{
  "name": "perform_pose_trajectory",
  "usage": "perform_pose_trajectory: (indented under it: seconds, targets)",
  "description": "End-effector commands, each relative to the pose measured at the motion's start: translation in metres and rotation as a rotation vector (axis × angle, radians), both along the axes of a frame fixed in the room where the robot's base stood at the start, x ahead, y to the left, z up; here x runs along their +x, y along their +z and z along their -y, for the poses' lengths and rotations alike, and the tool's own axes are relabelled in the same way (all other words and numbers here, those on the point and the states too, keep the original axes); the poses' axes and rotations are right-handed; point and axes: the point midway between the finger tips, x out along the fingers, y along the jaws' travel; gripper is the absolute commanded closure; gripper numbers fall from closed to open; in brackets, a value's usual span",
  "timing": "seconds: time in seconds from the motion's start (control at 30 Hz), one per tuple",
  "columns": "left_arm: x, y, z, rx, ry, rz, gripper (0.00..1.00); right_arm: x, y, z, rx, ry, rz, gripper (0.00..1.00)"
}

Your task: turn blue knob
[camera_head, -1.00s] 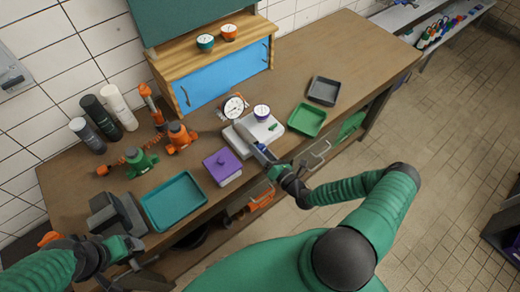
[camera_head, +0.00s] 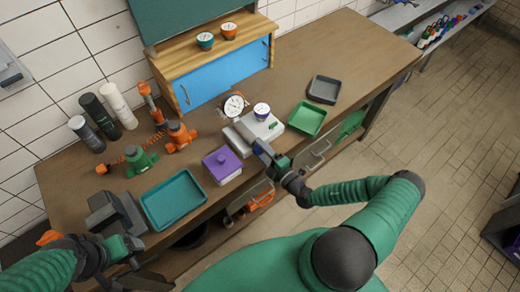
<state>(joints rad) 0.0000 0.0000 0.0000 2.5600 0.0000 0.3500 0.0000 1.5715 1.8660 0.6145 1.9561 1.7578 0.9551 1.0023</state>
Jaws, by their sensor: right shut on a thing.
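A small round blue-purple piece with a white face (camera_head: 262,111) stands on a white-grey device (camera_head: 272,128) near the middle of the bench. No other blue knob shows clearly. My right gripper (camera_head: 260,148) reaches the device's front side, below and apart from the blue-purple piece. Its fingers are shut on a small part there; the fingers and the device's edge hide what it is. My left gripper (camera_head: 128,252) is at the bench's front left, by a dark grey block (camera_head: 112,212); its fingers are not clear.
A white dial gauge (camera_head: 234,105) stands left of the device. A purple-lidded box (camera_head: 222,162), a teal tray (camera_head: 194,212), a green tray (camera_head: 294,121) and a grey tray (camera_head: 323,80) surround it. A blue-fronted cabinet (camera_head: 222,82) stands behind. The bench's right end is clear.

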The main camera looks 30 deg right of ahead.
Motion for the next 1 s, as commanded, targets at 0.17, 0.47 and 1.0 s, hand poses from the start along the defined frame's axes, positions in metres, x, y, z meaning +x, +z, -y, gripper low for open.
perform_pose_trajectory:
  seconds: [0.17, 0.47, 1.0]
  targets:
    - [0.000, -0.005, 0.000, 0.000, 0.000, 0.000, 0.16, 0.000, -0.003, 0.003, 0.165, -0.007, -0.015, 0.93]
    - [0.000, -0.012, 0.000, 0.000, 0.000, 0.000, 0.16, -0.001, -0.005, 0.002, 0.450, -0.007, -0.039, 0.93]
    - [0.000, -0.026, 0.000, 0.000, 0.000, 0.000, 0.16, -0.001, -0.008, 0.000, 0.935, -0.007, -0.082, 0.93]
